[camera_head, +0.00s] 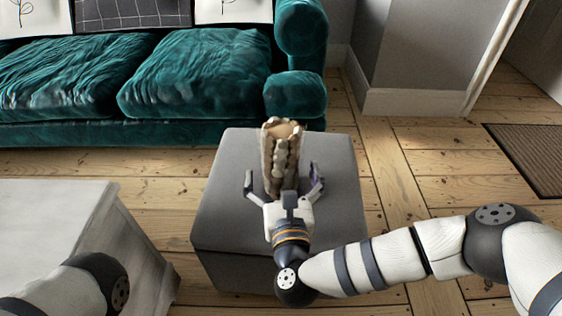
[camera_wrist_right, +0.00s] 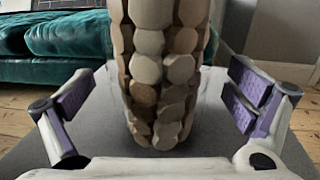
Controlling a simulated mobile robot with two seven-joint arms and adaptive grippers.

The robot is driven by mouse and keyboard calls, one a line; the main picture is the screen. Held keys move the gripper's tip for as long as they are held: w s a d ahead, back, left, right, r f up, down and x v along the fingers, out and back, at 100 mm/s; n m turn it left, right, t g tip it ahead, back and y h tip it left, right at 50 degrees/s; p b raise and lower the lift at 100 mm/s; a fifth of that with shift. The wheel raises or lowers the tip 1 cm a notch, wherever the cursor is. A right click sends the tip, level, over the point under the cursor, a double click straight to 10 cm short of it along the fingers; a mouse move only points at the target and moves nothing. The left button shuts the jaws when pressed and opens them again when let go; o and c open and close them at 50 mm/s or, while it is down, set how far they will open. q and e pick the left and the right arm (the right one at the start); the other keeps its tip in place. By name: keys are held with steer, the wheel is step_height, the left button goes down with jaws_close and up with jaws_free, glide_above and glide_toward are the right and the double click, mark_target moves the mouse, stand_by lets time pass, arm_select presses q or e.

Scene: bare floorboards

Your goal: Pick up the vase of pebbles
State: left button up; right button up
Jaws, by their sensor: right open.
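The vase of pebbles (camera_head: 281,160) stands upright on a grey box-shaped stool (camera_head: 336,199). It is tall, with beige and brown stones on its sides. My right gripper (camera_head: 284,184) is open at the near side of the vase, with one finger to each side of it. In the right wrist view the vase (camera_wrist_right: 160,75) stands between the spread purple-padded fingers (camera_wrist_right: 163,105), with a gap on both sides. Its top is cut off in that view. Part of my left arm shows at the lower left of the head view, but its gripper is not visible.
A teal velvet sofa (camera_head: 190,75) stands behind the stool. A pale grey table (camera_head: 60,225) is at the left, with a gap between it and the stool. A brown mat (camera_head: 535,155) lies at the right. Bare floorboards (camera_head: 440,150) are clear right of the stool.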

steer(key=shift+w+a, duration=0.1)
steer(key=shift+w, duration=0.8)
steer(key=c, duration=1.8)
steer(key=shift+r, duration=0.15)
steer(key=shift+c, duration=1.3)
steer(key=shift+r, duration=0.1)
